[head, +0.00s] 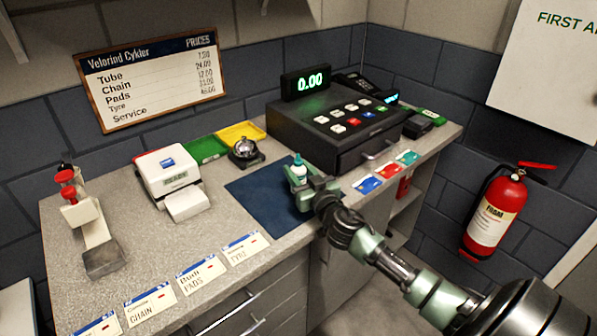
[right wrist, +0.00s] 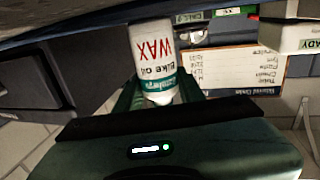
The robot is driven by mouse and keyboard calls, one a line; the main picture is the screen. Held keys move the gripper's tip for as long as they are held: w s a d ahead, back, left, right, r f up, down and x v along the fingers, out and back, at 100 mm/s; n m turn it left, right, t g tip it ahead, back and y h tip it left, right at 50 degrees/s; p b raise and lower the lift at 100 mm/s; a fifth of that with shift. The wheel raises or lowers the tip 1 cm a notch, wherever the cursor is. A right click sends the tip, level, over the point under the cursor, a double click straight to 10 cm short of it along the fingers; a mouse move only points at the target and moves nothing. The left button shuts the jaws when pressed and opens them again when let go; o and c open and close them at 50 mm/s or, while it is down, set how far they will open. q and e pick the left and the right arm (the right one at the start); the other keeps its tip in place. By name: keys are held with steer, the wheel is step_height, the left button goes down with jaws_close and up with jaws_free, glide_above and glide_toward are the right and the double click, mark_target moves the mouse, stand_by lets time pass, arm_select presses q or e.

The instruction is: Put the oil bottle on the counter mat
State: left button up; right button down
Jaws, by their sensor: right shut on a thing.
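The oil bottle (head: 299,168) is small and white with a teal band, and it stands upright at the right part of the dark blue counter mat (head: 255,205). My right gripper (head: 298,184) is shut on the bottle, over the mat. My left gripper is not in view.
The cash register (head: 335,125) stands right behind the mat. A bell (head: 245,152) and a card printer (head: 172,177) are to the left. Price cards (head: 245,248) line the counter's front edge. A fire extinguisher (head: 493,212) hangs at right.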

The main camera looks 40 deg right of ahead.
steer(key=shift+f, duration=0.1)
steer(key=c, duration=0.9)
jaws_free()
steer(key=shift+o, duration=0.2)
steer(key=shift+r, duration=0.2)
steer(key=s, duration=0.4)
steer(key=s+a+b, duration=0.1)
steer(key=s, duration=0.3)
steer(key=s+a+b, duration=0.1)
steer(key=s, duration=0.3)
